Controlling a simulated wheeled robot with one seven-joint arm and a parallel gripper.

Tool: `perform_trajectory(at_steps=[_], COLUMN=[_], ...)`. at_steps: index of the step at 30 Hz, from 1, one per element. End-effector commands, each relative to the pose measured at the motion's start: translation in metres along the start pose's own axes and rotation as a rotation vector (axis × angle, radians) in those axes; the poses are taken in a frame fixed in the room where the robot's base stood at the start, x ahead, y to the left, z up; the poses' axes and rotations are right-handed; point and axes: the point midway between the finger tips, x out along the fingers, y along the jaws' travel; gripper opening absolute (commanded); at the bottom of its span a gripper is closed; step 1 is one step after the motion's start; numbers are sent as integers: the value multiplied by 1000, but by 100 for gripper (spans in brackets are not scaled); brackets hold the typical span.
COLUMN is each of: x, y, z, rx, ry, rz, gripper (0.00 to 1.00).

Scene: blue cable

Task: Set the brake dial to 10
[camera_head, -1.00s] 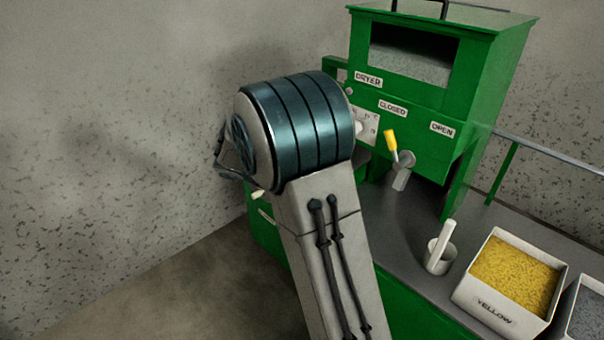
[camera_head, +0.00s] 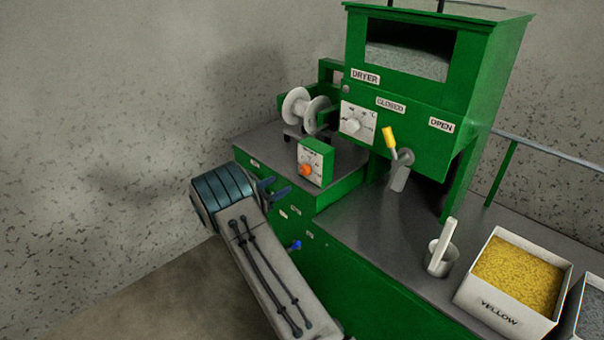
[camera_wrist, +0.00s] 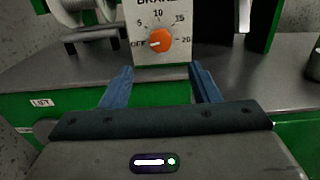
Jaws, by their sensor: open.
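The brake dial is an orange knob (camera_wrist: 159,41) on a white panel marked OFF, 5, 10, 15 and 20. Its white pointer mark faces left, towards OFF. In the head view the orange knob (camera_head: 305,170) sits low on the front of a small green and white box. My gripper (camera_wrist: 158,78) is open and empty in the wrist view, its two blue fingers pointing towards the panel below and to either side of the knob, apart from it. In the head view my gripper (camera_head: 276,188) is left of and below the dial box.
A white spool (camera_head: 305,110) stands behind the dial box. Right of it is the green dryer (camera_head: 440,110) with a white dial (camera_head: 352,125) and a yellow-tipped lever (camera_head: 391,140). A grey cup (camera_head: 440,260) and a yellow pellet bin (camera_head: 515,275) stand at the right.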

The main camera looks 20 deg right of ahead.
Motion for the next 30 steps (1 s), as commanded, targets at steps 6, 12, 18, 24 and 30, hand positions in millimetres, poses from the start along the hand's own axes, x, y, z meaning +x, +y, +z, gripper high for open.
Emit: perform_trajectory(at_steps=[6, 12, 18, 24, 30], x=[49, 87, 107, 112, 112], y=[-1, -1, 0, 0, 0], z=[0, 0, 0, 0, 0], rx=[3, 2, 3, 2, 2], ry=[1, 2, 2, 3, 2], rz=[-5, -3, -1, 0, 0], gripper=[55, 55, 55, 55, 47])
